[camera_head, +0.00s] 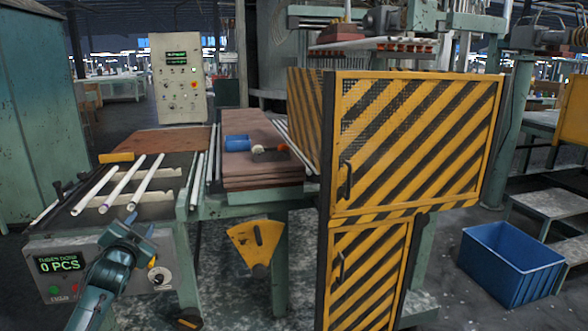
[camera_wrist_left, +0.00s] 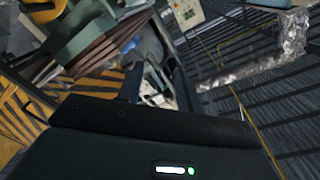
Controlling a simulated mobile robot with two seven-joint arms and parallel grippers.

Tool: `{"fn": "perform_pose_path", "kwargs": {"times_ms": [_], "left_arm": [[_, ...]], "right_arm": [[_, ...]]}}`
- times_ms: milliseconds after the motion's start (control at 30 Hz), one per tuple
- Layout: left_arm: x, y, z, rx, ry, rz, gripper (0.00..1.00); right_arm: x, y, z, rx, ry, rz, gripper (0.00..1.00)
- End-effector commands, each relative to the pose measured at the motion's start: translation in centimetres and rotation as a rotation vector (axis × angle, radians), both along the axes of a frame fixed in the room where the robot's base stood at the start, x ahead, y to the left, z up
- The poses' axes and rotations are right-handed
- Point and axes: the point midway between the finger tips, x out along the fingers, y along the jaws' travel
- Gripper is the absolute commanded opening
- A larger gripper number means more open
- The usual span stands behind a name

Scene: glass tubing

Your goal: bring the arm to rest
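My left arm comes in at the lower left of the head view, and its gripper (camera_head: 141,224) is raised in front of the tube rack (camera_head: 168,196). Its two dark fingers look apart, with nothing seen between them. In the left wrist view the fingers (camera_wrist_left: 160,88) also stand apart, with the floor and blurred machine parts beyond. Several pale glass tubes lie slanted on the rack; one tube (camera_head: 121,184) lies near its middle. I cannot tell how far the gripper is from them. My right gripper is not in view.
A control box (camera_head: 70,265) below the rack reads "0 PCS". A striped yellow-black guard (camera_head: 415,140) stands right of centre. A blue roll (camera_head: 238,143) lies on the brown boards (camera_head: 262,182). A blue crate (camera_head: 512,262) sits on the floor at right.

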Motion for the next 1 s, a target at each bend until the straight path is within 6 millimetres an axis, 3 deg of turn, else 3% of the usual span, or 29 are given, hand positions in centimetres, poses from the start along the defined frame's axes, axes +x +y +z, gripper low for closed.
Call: {"fn": "perform_pose_path", "kwargs": {"times_ms": [133, 367, 467, 567, 733, 900, 1000], "left_arm": [[0.1, -1.1, -0.8, -0.419, -0.02, -0.039, 0.36], [-4.9, -5.8, -9.6, -0.446, 0.104, -0.091, 0.36], [-8.1, -8.2, -13.5, -0.462, 0.166, -0.116, 0.36], [-12.4, -10.9, -17.6, -0.488, 0.239, -0.144, 0.36], [-22.5, -16.1, -23.8, -0.565, 0.382, -0.187, 0.36], [-32.2, -20.0, -26.7, -0.657, 0.505, -0.203, 0.36], [-36.1, -21.4, -27.1, -0.699, 0.552, -0.2, 0.36]], "right_arm": [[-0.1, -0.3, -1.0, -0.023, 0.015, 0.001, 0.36], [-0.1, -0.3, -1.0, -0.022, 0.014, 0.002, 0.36], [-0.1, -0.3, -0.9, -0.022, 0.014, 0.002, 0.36], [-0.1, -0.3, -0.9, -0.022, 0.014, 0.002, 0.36], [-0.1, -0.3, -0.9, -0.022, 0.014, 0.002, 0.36], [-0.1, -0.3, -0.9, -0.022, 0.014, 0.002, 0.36], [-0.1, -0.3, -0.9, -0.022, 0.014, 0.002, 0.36]]}}
